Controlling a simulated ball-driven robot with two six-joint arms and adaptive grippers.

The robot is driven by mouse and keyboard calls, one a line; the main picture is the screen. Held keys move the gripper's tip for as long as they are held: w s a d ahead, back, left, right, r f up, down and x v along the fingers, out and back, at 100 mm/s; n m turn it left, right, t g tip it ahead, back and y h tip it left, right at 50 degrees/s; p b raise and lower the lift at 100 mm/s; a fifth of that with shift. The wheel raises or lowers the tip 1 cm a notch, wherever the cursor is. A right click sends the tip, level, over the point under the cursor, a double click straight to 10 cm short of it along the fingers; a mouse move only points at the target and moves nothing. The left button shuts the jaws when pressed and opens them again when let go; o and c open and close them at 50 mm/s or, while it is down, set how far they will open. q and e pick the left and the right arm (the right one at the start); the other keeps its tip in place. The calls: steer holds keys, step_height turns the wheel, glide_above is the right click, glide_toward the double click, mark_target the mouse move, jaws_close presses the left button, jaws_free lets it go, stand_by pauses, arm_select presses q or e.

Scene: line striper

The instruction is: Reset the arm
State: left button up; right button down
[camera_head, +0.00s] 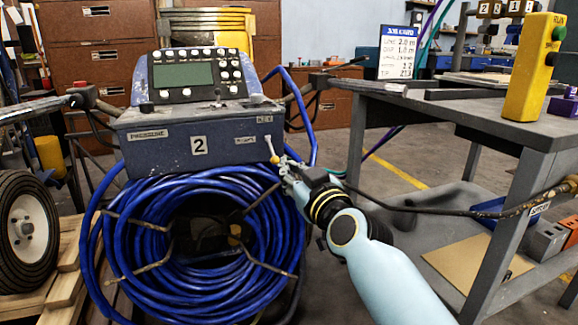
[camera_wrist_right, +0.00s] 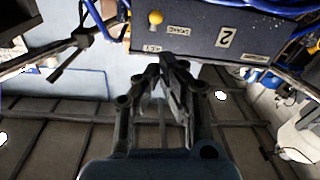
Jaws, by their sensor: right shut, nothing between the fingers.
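My right arm comes in from the lower right of the head view. My right gripper (camera_head: 286,168) is at the right front corner of the blue-grey striper console (camera_head: 190,158), close to a small lever with a yellow knob (camera_head: 275,160). In the wrist view the fingers of the right gripper (camera_wrist_right: 168,62) are together with nothing between them. The yellow knob (camera_wrist_right: 155,18) is ahead of the fingertips, on the console face (camera_wrist_right: 198,38) marked 2. A gap seems to show between knob and fingers; whether they touch is unclear. My left gripper is not in view.
A coiled blue hose (camera_head: 150,235) hangs below the console. A grey workbench (camera_head: 450,108) with a yellow button box (camera_head: 535,68) stands at the right, close to my right arm. A wheel (camera_head: 27,230) is at the left. Open floor (camera_head: 400,160) lies behind the arm.

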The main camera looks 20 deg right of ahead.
steer(key=shift+f, duration=0.1)
stand_by(0.3)
steer(key=s+d+f+n+g, duration=0.25)
steer(key=s+f+g, duration=0.55)
steer(key=s+f, duration=1.45)
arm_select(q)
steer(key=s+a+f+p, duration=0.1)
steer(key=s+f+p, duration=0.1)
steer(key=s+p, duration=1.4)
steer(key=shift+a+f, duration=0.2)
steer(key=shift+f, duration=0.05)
arm_select(e)
steer(key=s+d+f+m+g+h, duration=0.1)
steer(key=s+d+f+g, duration=0.2)
steer(key=s, duration=1)
steer(key=s+d+f+m+g, duration=0.2)
steer(key=s+f, duration=0.5)
steer(key=s, duration=0.6)
steer(key=s+d+f+m+g+h, duration=0.1)
steer(key=s+d+f+g, duration=0.3)
steer(key=s, duration=0.9)
steer(key=shift+s+d+f+m+g+h, duration=0.3)
steer(key=shift+s+d+f+m+g, duration=0.15)
steer(key=shift+m, duration=0.2)
